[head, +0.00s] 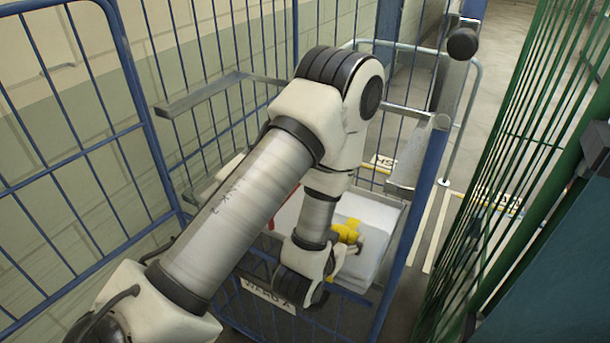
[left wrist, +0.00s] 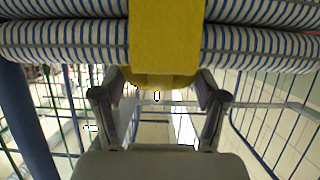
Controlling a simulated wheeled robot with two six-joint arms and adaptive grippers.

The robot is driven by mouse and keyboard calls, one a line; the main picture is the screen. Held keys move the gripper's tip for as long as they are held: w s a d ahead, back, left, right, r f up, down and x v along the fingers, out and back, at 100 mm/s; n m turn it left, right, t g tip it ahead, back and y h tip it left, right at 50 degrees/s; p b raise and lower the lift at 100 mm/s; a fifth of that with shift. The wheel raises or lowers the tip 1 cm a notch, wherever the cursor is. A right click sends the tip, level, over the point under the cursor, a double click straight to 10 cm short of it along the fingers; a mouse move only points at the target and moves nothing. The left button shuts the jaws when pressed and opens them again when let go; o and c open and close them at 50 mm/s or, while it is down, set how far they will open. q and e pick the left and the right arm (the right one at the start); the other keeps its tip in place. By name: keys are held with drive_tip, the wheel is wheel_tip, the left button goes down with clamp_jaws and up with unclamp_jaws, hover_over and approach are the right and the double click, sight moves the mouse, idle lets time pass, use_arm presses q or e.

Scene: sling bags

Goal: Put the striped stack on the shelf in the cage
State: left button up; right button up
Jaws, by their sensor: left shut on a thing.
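The striped stack (left wrist: 65,42) fills the top of the left wrist view. It shows as blue-and-white striped rolls with a wide yellow band (left wrist: 165,35) around the middle. My left gripper (left wrist: 160,84) has its two fingers at the lower edge of the band and is shut on the stack. In the head view my left arm reaches over the blue cage (head: 140,80), with its wrist low at the front, and hides most of the hand. No stripes can be made out there. Grey metal rails (head: 205,95) run inside the cage at mid height; a shelf surface is not clear.
A white block (head: 368,235) lies low in the cage, with a yellow object (head: 346,232) beside my wrist. A label plate (head: 268,295) hangs at the cage's front. A green mesh cage (head: 515,140) stands close on the right, with a narrow floor gap between.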

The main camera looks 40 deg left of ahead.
sight(345, 218)
use_arm(q)
drive_tip(key=w+a+b, duration=0.1)
drive_tip(key=b, duration=0.2)
drive_tip(key=w+f+b, duration=0.1)
drive_tip(key=b, duration=0.2)
drive_tip(key=w+a+b, duration=0.1)
drive_tip(key=w+b, duration=0.1)
drive_tip(key=b, duration=0.1)
drive_tip(key=shift+w+a+f+b, duration=0.1)
drive_tip(key=shift+a+f+b, duration=0.15)
drive_tip(key=shift+a+b, duration=0.1)
drive_tip(key=shift+w+a+r+p, duration=0.35)
drive_tip(key=shift+w+p, duration=0.05)
drive_tip(key=shift+w, duration=0.2)
drive_tip(key=shift+w+a+r+p, duration=0.3)
drive_tip(key=shift+w+p, duration=0.1)
drive_tip(key=shift+w, duration=0.2)
drive_tip(key=w+a+f+p, duration=0.1)
drive_tip(key=w, duration=0.1)
drive_tip(key=w+a+f+p, duration=0.1)
drive_tip(key=w+a+f, duration=0.1)
drive_tip(key=w+a+f+p, duration=0.1)
drive_tip(key=w+p, duration=0.1)
drive_tip(key=w, duration=0.1)
drive_tip(key=shift+a+f, duration=0.15)
drive_tip(key=shift+f, duration=0.3)
drive_tip(key=o, duration=1.8)
drive_tip(key=shift+f, duration=0.1)
